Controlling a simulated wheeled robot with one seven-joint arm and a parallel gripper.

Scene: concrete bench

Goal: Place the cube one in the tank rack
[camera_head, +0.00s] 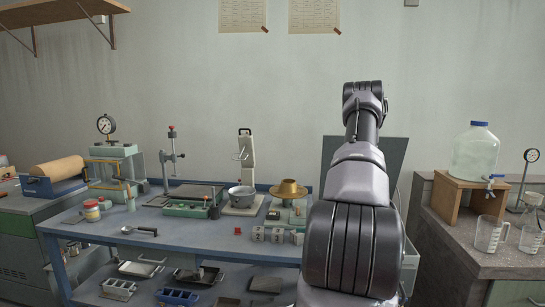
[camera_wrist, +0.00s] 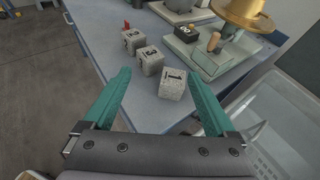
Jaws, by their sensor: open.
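Cube one (camera_wrist: 172,85), a speckled grey block marked "1", rests near the edge of the blue bench top. In the head view it is the rightmost cube (camera_head: 298,238), beside my arm. My gripper (camera_wrist: 160,74) has green fingers spread wide and empty. In the wrist view cube one appears between the fingertips, nearer the right one, with the gripper still apart from it. A pale open tank (camera_wrist: 284,128) lies at the lower right of the wrist view. Its inside is only partly visible, and I cannot clearly make out the rack.
Cube three (camera_wrist: 150,60) and cube two (camera_wrist: 133,41) stand in a row beyond cube one. A device with a brass pan (camera_head: 289,190) and a scale with a bowl (camera_head: 242,197) stand behind the cubes. Trays and moulds (camera_head: 178,296) sit on the lower shelf.

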